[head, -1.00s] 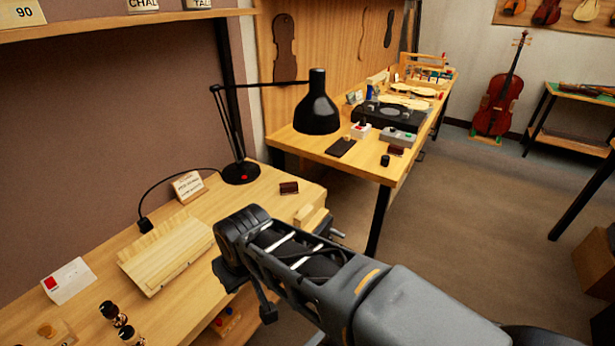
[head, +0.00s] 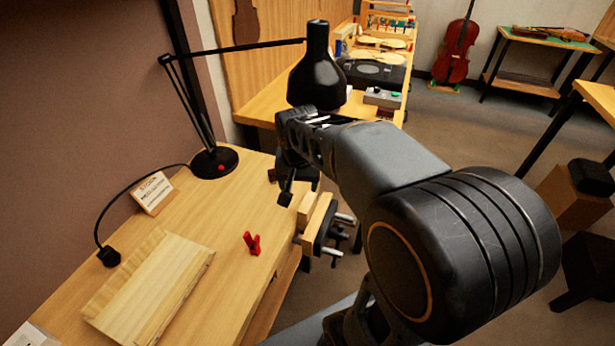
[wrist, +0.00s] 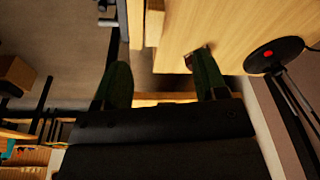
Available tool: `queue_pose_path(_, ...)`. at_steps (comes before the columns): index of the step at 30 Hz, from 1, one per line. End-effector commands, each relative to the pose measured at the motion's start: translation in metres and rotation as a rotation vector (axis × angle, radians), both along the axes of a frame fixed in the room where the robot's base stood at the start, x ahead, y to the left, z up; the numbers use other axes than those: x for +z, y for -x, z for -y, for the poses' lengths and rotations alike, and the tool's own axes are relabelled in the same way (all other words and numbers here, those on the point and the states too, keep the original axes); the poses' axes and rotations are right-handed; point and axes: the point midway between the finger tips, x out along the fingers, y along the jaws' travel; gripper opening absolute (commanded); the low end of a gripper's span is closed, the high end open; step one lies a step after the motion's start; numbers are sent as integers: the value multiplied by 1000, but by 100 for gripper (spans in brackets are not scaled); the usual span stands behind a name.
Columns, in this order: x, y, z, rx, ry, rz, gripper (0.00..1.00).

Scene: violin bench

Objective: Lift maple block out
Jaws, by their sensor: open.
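At the front edge of the near bench, a vise (head: 324,222) shows pale wooden pieces standing side by side. I cannot tell whether one of them is the maple block or whether all are jaws. The vise's pale wood also shows at the top of the wrist view (wrist: 154,22). My gripper (head: 296,190) is beyond the vise in the head view, pointing down near the bench edge. In the wrist view my gripper (wrist: 162,82) has its two dark green fingers wide apart with nothing held. The right finger is close to a small dark reddish-brown block (wrist: 190,60).
A pale wooden piece with a raised edge (head: 150,285) lies on the near bench (head: 215,290). A red clip-like object (head: 251,243) sits between it and the vise. A black lamp (head: 213,161) and a sign card (head: 152,193) stand behind. The lamp's shade (head: 316,75) hangs beyond my gripper.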

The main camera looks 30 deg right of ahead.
Motion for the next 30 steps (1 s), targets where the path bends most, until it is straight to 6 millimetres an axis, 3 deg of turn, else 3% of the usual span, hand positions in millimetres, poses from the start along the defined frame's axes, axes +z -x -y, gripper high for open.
queue_pose_path(3,-20,-27,22,-156,-7,-36,66)
queue_pose_path(9,-37,-50,41,-300,-11,-61,66)
queue_pose_path(14,-55,-54,45,-322,-11,-67,66)
queue_pose_path(30,-146,-61,51,-315,-11,-66,66)
